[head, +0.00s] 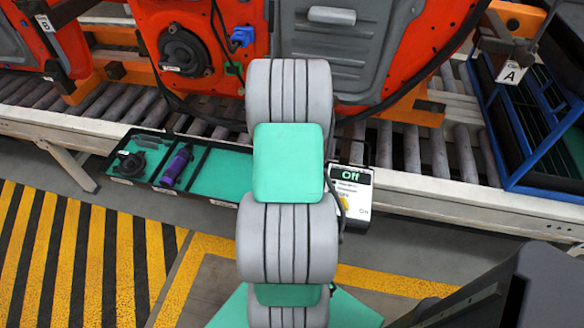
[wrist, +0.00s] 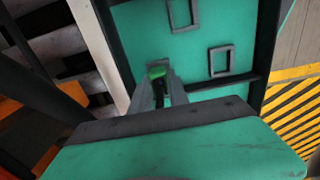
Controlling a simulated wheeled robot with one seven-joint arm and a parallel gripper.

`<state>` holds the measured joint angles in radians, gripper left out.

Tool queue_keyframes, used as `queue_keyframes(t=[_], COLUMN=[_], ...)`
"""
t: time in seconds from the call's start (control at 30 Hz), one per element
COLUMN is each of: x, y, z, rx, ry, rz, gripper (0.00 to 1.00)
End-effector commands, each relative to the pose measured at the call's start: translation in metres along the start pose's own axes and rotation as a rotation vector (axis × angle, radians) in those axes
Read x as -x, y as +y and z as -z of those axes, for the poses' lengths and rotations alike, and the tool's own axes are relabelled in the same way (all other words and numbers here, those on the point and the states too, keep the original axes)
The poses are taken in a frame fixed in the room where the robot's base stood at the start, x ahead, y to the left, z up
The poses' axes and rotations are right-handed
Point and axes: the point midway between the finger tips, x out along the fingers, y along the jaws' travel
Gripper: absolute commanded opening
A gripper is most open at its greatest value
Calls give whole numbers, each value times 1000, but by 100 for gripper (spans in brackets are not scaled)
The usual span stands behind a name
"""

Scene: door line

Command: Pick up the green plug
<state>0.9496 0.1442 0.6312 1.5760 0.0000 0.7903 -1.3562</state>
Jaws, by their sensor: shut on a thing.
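The green plug (wrist: 157,72) shows in the wrist view as a small bright green block with a dark part below it, between the fingertips of my gripper (wrist: 162,88). My gripper is shut on it, over the teal floor of the tray (wrist: 215,15). Whether the plug touches the tray floor I cannot tell. In the head view my own arm hides my gripper and the held plug.
The tray also shows in the head view (head: 222,174), with a purple tool (head: 177,166) and a black round part (head: 130,163) in its left compartments. A panel reading "Off" (head: 349,200) stands to its right. A blue rack (head: 520,150) stands far right. Rollers run behind.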

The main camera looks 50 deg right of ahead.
Motion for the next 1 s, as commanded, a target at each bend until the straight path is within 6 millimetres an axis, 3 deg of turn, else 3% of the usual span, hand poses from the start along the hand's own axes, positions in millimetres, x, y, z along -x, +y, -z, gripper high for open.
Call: queue_keyframes(t=[0.4,0.63,0.9,1.0], x=[3,32,97,108], y=[0,1,-49,-73], z=[0,0,-33,-49], rx=[0,0,-3,-4], ry=[0,1,1,1], rz=[-1,-4,-6,-5], gripper=[0,0,0,0])
